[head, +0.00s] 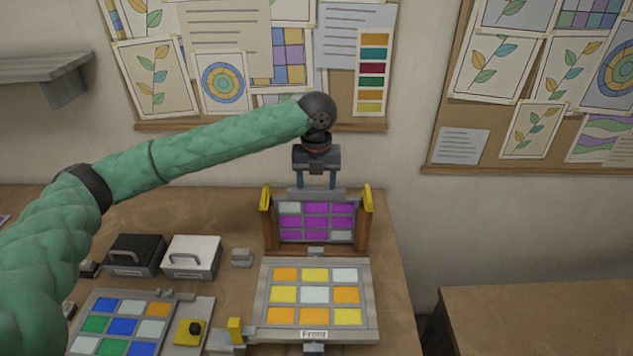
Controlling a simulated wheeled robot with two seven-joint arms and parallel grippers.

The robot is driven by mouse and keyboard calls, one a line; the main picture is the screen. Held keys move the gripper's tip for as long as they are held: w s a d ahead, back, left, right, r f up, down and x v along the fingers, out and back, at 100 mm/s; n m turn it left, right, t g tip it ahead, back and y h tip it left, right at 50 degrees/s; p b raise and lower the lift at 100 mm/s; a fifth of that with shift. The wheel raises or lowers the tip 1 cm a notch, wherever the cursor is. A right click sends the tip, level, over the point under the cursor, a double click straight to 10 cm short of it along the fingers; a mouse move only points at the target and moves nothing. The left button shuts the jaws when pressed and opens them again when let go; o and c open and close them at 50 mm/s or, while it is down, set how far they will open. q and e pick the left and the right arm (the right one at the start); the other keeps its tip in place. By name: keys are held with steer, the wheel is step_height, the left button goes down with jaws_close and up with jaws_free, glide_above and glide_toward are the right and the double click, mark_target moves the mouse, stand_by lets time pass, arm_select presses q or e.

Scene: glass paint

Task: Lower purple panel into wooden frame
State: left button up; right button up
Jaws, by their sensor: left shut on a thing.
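The purple panel (316,222) is a grey-edged grid of purple and pale panes, standing upright in the head view. The wooden frame (271,236) has brown posts with yellow tops on both sides of the panel. The panel sits between these posts; whether it rests on the bottom cannot be told. My left gripper (318,184) points down above the panel, its two fingers shut at the panel's top edge. My right gripper is not in view.
A flat panel (313,330) with orange and yellow panes lies in front of the frame. A blue, green and orange panel (121,327) lies at the lower left. A black box (135,256) and a white box (191,257) stand left of the frame. A wall is behind.

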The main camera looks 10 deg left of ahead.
arm_select(q)
steer(key=shift+f, duration=0.85)
steer(key=o, duration=1.1)
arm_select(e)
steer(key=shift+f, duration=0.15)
arm_select(q)
steer(key=shift+f, duration=0.1)
steer(key=shift+r, duration=0.45)
steer(key=shift+r+p, duration=0.4)
steer(key=shift+p, duration=0.25)
steer(key=shift+r, duration=0.25)
steer(key=shift+r+p, duration=0.25)
steer(key=shift+p, duration=0.2)
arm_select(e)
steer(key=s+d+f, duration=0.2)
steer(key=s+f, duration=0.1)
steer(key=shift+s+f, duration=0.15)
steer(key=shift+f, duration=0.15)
